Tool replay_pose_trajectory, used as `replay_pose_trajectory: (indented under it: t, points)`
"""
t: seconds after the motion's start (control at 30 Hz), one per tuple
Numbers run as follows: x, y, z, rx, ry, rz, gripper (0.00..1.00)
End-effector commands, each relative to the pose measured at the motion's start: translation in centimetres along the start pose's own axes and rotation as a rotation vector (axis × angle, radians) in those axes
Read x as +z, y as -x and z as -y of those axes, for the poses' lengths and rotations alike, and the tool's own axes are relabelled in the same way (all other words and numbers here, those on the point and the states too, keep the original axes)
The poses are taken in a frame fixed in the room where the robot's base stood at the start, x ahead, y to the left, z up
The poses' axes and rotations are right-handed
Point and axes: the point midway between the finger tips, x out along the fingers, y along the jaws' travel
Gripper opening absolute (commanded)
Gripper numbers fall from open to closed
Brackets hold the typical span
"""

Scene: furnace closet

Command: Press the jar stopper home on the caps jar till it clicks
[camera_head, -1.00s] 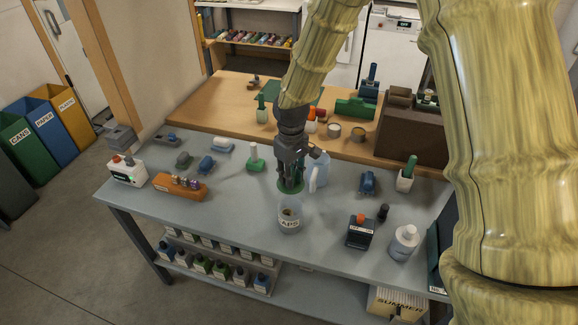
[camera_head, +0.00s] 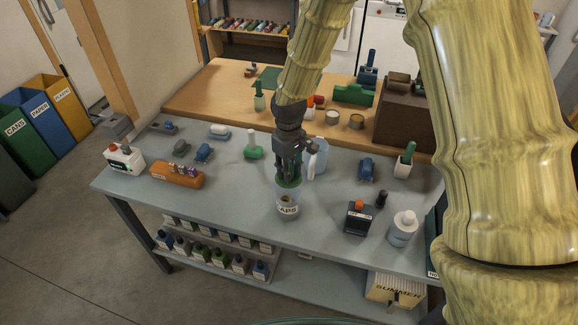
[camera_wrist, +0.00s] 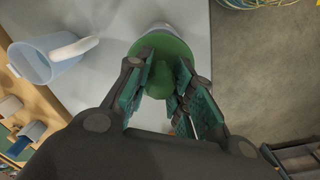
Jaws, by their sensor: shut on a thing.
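The caps jar (camera_head: 288,208) is a clear jar with a white "CAPS" label, standing upright near the front of the grey table. My gripper (camera_head: 288,176) is right above it, shut on the green jar stopper (camera_head: 287,183). In the wrist view the stopper (camera_wrist: 165,65) is a round green disc with a knob between my fingers (camera_wrist: 160,88). A pale rim of the jar (camera_wrist: 160,28) shows past the disc's far edge. The stopper is at or just over the jar's mouth; I cannot tell whether it touches or is seated.
A clear pitcher (camera_head: 318,158) stands close behind my gripper to the right, also in the wrist view (camera_wrist: 50,58). A dark box with an orange top (camera_head: 359,218) and a white bottle (camera_head: 403,228) stand right of the jar. The table left of the jar (camera_head: 235,195) is clear.

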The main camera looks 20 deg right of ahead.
Motion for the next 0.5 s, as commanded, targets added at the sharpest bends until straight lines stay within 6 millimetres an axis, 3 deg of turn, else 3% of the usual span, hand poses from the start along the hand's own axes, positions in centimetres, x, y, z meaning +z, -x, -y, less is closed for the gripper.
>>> replay_pose_trajectory:
  t: [0.5]
  points:
    - [0.0, -3.9, 0.0, 0.001, 0.001, 0.0, 0.0]
